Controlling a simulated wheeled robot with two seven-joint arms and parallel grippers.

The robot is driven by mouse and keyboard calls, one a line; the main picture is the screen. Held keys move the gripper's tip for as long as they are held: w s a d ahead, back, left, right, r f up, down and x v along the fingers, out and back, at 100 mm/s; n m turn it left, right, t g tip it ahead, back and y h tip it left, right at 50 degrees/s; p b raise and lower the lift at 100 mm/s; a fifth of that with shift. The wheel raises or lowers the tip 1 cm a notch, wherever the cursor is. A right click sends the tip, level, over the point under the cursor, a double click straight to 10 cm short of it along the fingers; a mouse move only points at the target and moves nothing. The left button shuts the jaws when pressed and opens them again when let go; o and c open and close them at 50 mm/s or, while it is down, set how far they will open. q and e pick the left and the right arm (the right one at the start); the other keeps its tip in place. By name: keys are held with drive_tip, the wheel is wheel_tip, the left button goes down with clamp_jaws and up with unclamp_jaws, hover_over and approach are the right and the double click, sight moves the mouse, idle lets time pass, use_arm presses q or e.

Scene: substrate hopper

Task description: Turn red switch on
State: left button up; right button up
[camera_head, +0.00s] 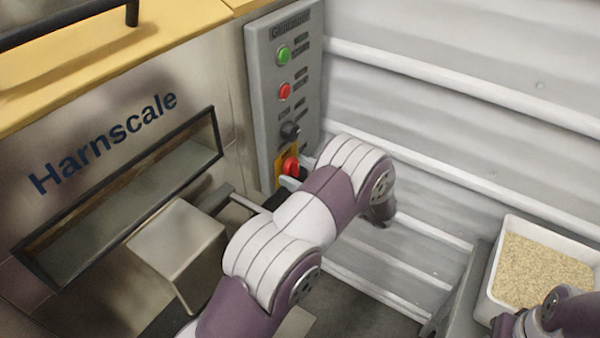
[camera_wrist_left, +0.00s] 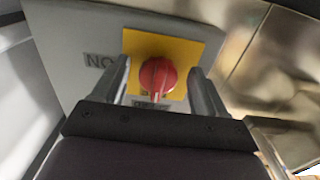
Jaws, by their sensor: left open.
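The red switch (camera_head: 291,166) is a round knob on a yellow plate (camera_head: 280,170), low on the grey control panel (camera_head: 262,90). In the left wrist view the red switch (camera_wrist_left: 157,77) faces me, with its pale pointer mark toward a partly hidden label below. A label reading like "NO" (camera_wrist_left: 99,61) is at its left. My left gripper (camera_wrist_left: 159,70) is open, with one finger on each side of the knob and gaps visible. In the head view my left wrist partly hides the plate. My right gripper's fingers do not show.
The panel also has a green button (camera_head: 283,55), a red button (camera_head: 285,91) and a black knob (camera_head: 290,131). The Harnscale machine (camera_head: 100,130) stands left, with a metal box (camera_head: 178,245) protruding. A white tray of grain (camera_head: 493,275) is at right, near my right arm.

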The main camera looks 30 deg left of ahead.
use_arm(q)
drive_tip(key=c, duration=1)
drive_tip(key=shift+r+m+p, duration=0.25)
drive_tip(key=shift+m+p, duration=0.35)
drive_tip(key=shift+p, duration=0.4)
drive_tip(key=shift+c, duration=0.2)
drive_tip(key=m+p, duration=0.3)
drive_tip(key=p, duration=0.1)
drive_tip(key=shift+s+r, duration=0.1)
drive_tip(key=shift+s, duration=0.05)
drive_tip(key=shift+m+p, duration=0.7)
drive_tip(key=shift+m, duration=0.3)
drive_tip(key=m+p, duration=0.1)
drive_tip(key=m, duration=0.1)
drive_tip(key=shift+s+m+p, duration=0.15)
drive_tip(key=shift+m+p, duration=0.25)
drive_tip(key=m+p, duration=0.1)
drive_tip(key=m, duration=0.1)
drive_tip(key=shift+m, duration=0.4)
drive_tip(key=m+p, duration=0.1)
drive_tip(key=m, duration=0.2)
drive_tip(key=shift+s+p, duration=0.1)
drive_tip(key=shift+p, duration=0.2)
drive_tip(key=shift+r+m+p, duration=0.1)
drive_tip(key=shift+m+p, duration=0.2)
drive_tip(key=shift+m, duration=1.5)
